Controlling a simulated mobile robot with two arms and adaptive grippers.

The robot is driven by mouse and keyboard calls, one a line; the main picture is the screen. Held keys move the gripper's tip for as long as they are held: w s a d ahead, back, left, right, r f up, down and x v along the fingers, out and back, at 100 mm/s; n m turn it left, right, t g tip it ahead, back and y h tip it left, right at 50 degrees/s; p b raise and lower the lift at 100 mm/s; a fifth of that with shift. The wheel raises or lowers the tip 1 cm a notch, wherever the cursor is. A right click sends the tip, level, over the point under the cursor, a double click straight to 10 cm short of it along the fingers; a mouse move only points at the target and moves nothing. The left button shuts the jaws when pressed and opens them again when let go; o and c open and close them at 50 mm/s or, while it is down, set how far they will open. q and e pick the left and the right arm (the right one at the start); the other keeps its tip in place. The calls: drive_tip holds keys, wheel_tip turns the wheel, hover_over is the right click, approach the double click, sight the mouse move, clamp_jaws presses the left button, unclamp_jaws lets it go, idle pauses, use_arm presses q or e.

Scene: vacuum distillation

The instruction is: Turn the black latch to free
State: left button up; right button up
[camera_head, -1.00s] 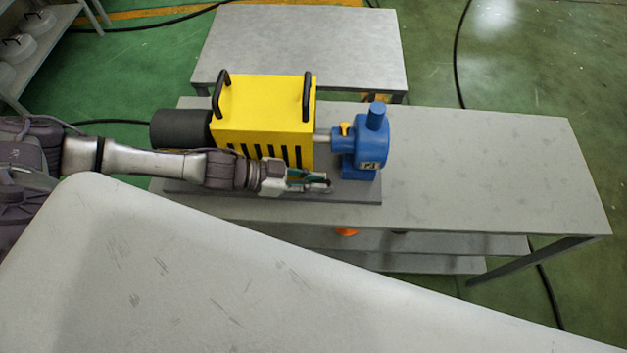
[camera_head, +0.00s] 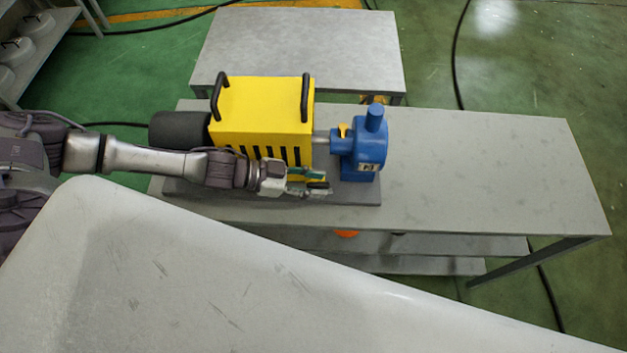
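I cannot make out a black latch in the head view. A yellow motor box (camera_head: 258,108) with black slots joins a blue pump (camera_head: 371,145) by a metal shaft (camera_head: 320,138). A small yellow piece (camera_head: 342,130) stands up on the pump's left part. My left gripper (camera_head: 321,183) is at the front of the machine, below the shaft in the picture and left of the pump's lower part. Its fingers are too small to tell whether they are open or shut, or touch anything. My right gripper is out of view.
The machine stands on a dark base plate (camera_head: 355,192) on a grey bench (camera_head: 490,170), clear on its right. Two black handles rise from the box, one at its left (camera_head: 216,97). A pale surface (camera_head: 200,270) fills the foreground. An empty grey table (camera_head: 300,45) stands behind.

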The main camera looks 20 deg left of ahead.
use_arm(q)
drive_tip(key=shift+s+a+f+n+t+y, duration=0.1)
drive_tip(key=shift+n+t+y, duration=0.2)
drive_tip(key=shift+n+t, duration=0.15)
drive_tip(key=shift+n, duration=0.25)
drive_tip(key=shift+s+n+t+y+p, duration=0.1)
drive_tip(key=shift+n+t+y+p, duration=0.25)
drive_tip(key=shift+t, duration=0.3)
